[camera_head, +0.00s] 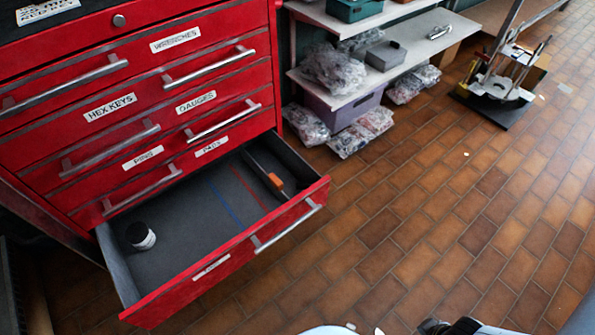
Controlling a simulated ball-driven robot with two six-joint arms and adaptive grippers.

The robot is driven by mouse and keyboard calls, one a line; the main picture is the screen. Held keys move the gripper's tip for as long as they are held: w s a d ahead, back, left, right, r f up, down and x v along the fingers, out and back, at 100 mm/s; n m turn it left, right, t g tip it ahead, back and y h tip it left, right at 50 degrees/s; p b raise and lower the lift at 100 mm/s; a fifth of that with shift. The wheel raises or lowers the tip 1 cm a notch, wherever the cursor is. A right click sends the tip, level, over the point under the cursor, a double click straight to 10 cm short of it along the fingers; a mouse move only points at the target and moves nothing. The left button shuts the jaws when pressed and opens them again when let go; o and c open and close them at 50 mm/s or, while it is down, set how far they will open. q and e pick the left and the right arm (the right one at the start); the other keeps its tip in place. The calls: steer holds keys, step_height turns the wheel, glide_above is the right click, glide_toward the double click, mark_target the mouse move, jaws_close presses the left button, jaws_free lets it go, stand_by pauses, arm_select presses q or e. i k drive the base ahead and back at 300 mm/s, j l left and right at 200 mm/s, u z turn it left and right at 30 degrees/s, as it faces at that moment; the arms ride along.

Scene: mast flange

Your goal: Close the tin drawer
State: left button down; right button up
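The open drawer (200,205) is the lowest one showing in a red tool chest (90,100). It is pulled well out toward the front right, with a red front and a metal bar handle (287,226). A small round dark tin (140,236) with a pale label stands inside at its left. A dark tool with an orange part (275,182) lies near the drawer's right wall. Red and blue lines mark the grey drawer floor. No gripper fingers can be made out; only pieces of my own body show at the bottom edge.
The labelled drawers above, such as WRENCHES and GAUGES, look shut, with bar handles sticking out. A shelf unit (385,65) with bags and bins stands at the back. A stand on a black base (500,95) is at the upper right.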

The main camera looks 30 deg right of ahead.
mark_target(209, 222)
steer(key=k+z, duration=0.1)
steer(key=z, duration=0.2)
steer(key=k+j+u, duration=0.35)
steer(key=u, duration=0.15)
steer(key=k+j+u, duration=0.45)
steer(key=i+j, duration=0.05)
steer(key=i, duration=0.05)
